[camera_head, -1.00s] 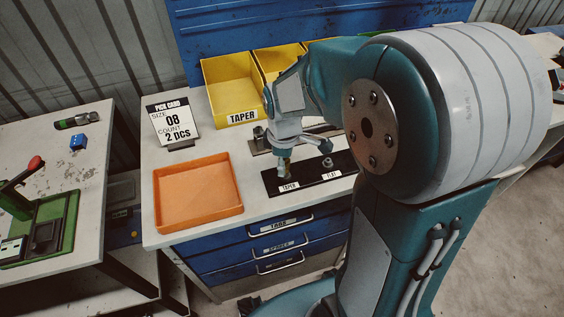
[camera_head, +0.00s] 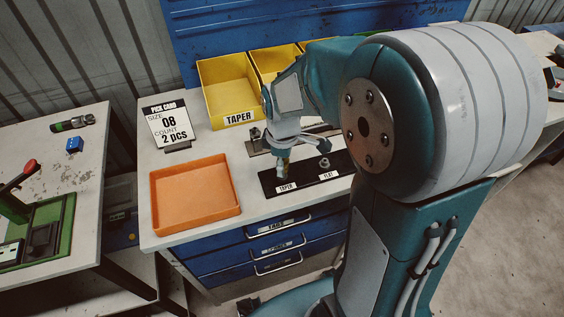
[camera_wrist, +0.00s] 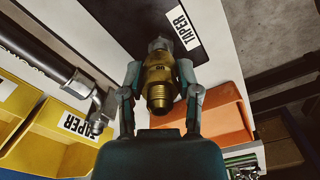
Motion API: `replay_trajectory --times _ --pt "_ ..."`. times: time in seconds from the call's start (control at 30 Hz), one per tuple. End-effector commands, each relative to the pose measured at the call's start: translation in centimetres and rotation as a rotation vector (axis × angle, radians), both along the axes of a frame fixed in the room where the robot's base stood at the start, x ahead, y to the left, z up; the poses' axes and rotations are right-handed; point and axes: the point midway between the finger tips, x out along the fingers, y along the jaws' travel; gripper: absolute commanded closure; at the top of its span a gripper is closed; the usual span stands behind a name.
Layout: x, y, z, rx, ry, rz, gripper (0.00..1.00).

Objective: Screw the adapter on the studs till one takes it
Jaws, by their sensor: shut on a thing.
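A brass adapter (camera_wrist: 160,82) is between the fingers of my gripper (camera_wrist: 160,75) in the wrist view. My gripper is shut on it. In the head view my gripper (camera_head: 283,168) is low over the left end of the black stud plate (camera_head: 310,174), by the TAPER label (camera_head: 286,188). The adapter stands over the TAPER position; its far end meets a grey metal part, and I cannot tell whether any thread is engaged. The other stud (camera_head: 324,163), by the FLAT label (camera_head: 328,176), is bare.
An orange tray (camera_head: 196,222) lies left of the stud plate. Yellow bins (camera_head: 228,118), one labelled TAPER, stand behind. A metal fitting (camera_head: 255,134) stands behind the plate. A side table (camera_head: 85,165) is at left.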

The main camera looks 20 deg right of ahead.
Motion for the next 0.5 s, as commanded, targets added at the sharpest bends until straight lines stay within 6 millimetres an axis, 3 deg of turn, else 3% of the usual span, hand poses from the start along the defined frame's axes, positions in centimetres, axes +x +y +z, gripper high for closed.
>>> replay_trajectory --times 0.5 --pt "-0.01 0.01 -0.94 0.0 0.0 0.0 1.0"
